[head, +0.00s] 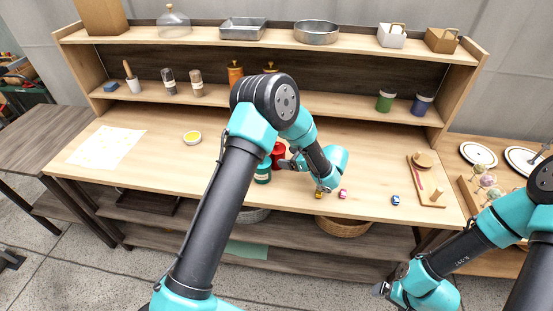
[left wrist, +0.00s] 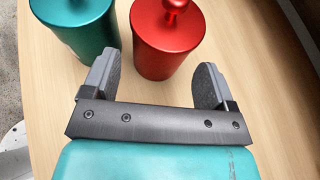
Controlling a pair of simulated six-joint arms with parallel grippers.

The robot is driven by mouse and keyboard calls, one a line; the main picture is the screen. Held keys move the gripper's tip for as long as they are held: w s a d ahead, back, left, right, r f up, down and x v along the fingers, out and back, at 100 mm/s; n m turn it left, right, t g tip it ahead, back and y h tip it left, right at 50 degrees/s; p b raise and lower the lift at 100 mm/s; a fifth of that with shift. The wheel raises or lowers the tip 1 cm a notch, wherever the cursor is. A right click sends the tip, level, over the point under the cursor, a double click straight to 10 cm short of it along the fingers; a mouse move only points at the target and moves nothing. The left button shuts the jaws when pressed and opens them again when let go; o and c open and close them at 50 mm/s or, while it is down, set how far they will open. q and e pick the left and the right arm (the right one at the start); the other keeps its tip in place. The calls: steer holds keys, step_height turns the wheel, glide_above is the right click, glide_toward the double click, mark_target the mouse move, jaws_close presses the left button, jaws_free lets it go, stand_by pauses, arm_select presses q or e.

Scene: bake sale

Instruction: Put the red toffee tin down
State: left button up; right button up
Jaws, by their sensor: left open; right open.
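The red toffee tin (head: 279,149) stands upright on the table, partly hidden by my left arm in the head view. In the left wrist view the red tin (left wrist: 167,42), with its round knobbed lid, stands just ahead of and partly between the fingertips, with gaps at both sides. My left gripper (head: 287,163) is open and holds nothing. A teal tin (head: 262,173) stands close beside the red one. In the left wrist view the teal tin (left wrist: 78,27) is outside the left finger. My right gripper (head: 380,289) is open and empty, in front of the table.
Small coloured items, including a blue one (head: 395,200) and a pink one (head: 343,194), lie near the table's front edge. A wooden board (head: 428,190) is at the right. A yellow-filled dish (head: 192,138) and a paper sheet (head: 105,148) lie left. The table between dish and tins is clear.

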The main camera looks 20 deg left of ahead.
mark_target(284, 155)
arm_select(q)
steer(key=x, duration=0.5)
steer(key=shift+w, duration=0.15)
steer(key=c, duration=0.8)
steer(key=shift+o, duration=0.2)
steer(key=shift+r, duration=0.1)
step_height(284, 155, up, 10)
steer(key=shift+a, duration=0.1)
stand_by(0.6)
